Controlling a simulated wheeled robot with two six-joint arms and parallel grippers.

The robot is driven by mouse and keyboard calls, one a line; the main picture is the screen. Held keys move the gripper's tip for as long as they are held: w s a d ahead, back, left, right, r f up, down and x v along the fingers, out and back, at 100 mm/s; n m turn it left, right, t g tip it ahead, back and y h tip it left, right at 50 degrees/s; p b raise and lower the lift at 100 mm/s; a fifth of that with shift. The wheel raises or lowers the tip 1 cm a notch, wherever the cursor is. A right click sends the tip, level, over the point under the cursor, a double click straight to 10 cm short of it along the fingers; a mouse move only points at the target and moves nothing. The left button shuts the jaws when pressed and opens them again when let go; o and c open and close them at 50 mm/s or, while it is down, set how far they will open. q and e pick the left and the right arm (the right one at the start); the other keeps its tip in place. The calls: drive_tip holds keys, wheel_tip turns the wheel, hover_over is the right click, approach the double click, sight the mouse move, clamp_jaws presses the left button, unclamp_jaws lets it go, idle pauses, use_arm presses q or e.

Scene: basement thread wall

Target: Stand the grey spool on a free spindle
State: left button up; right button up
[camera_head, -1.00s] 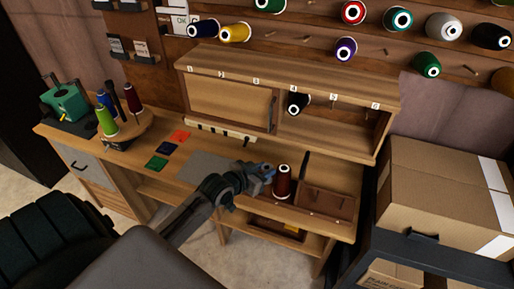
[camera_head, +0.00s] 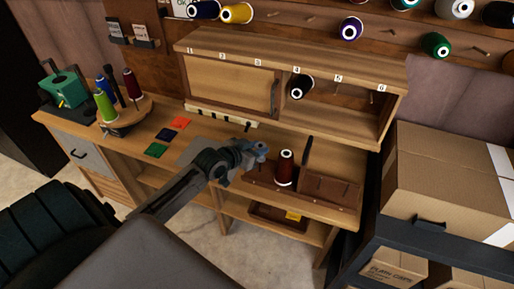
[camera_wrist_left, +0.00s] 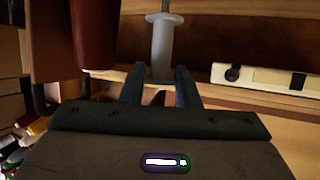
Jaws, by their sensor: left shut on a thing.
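My left gripper (camera_head: 260,152) is over the wooden bench, just left of and behind a dark red spool (camera_head: 284,168). In the left wrist view its two fingers (camera_wrist_left: 160,82) are shut on the slim grey spool (camera_wrist_left: 162,45), which has a wider flange at its far end. A thin pin shows beyond that flange; I cannot tell whether the two touch. In the head view the grey spool is hard to make out at the fingers. The dark red spool (camera_wrist_left: 95,32) also shows beside it. My right gripper is not in view.
A round wooden stand (camera_head: 125,125) at the left holds green, blue and dark red spools. The numbered cabinet (camera_head: 225,80) has a black spool (camera_head: 301,87) under number 4. Cardboard boxes (camera_head: 445,180) stand at the right. A cream strip (camera_head: 222,115) lies behind the gripper.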

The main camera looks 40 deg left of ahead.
use_arm(q)
wheel_tip(320, 180, down, 4)
drive_tip(key=b, duration=0.3)
drive_tip(key=shift+f+b, duration=0.55)
drive_tip(key=shift+f, duration=0.2)
drive_tip(key=shift+f, duration=0.1)
drive_tip(key=shift+f, duration=0.15)
drive_tip(key=shift+f, duration=0.1)
idle(0.3)
